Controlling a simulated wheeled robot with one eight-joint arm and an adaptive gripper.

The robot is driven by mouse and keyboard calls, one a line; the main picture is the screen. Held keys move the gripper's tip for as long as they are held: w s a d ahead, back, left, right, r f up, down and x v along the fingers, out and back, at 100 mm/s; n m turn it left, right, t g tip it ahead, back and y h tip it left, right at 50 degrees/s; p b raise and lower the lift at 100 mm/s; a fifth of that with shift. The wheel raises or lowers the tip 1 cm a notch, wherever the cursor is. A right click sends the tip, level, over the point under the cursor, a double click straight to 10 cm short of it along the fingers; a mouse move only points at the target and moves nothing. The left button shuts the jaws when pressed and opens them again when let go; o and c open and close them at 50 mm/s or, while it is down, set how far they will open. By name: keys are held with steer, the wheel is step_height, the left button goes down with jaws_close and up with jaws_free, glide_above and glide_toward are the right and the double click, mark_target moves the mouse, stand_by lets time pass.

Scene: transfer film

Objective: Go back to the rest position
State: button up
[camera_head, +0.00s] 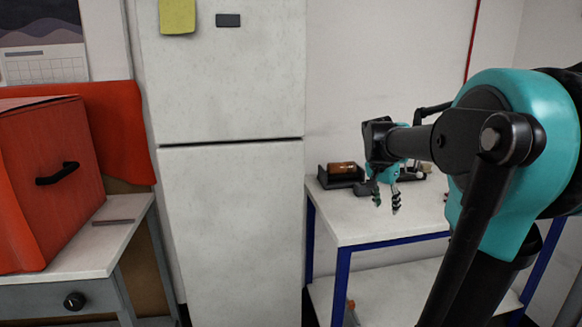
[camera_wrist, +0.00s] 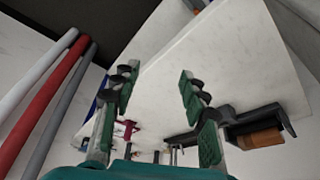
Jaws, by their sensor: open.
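My gripper (camera_head: 386,197) hangs over the white tabletop of a blue-legged table (camera_head: 365,222) in the head view. In the wrist view my gripper (camera_wrist: 155,90) is open, with green-padded fingers apart and nothing between them. Behind the fingers the wrist view shows the white tabletop (camera_wrist: 225,60) at a slant. My arm comes in from the right side of the head view.
A brown cylinder (camera_head: 343,168) sits in a dark holder at the table's back left; it also shows in the wrist view (camera_wrist: 262,139). A white fridge (camera_head: 230,230) stands left of the table. A red box (camera_head: 50,190) rests on a counter at far left.

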steer(key=s+a+f+n+t+y, duration=0.1)
steer(key=s+a+f+n, duration=0.4)
steer(key=s+f, duration=0.5)
steer(key=s+a+f+n+y, duration=0.2)
steer(key=s+a+f+n, duration=0.3)
steer(key=s+f, duration=0.4)
step_height(320, 180, down, 3)
steer(key=shift+s+r+t, duration=0.1)
steer(key=shift+s+t, duration=0.25)
steer(key=shift+t, duration=0.05)
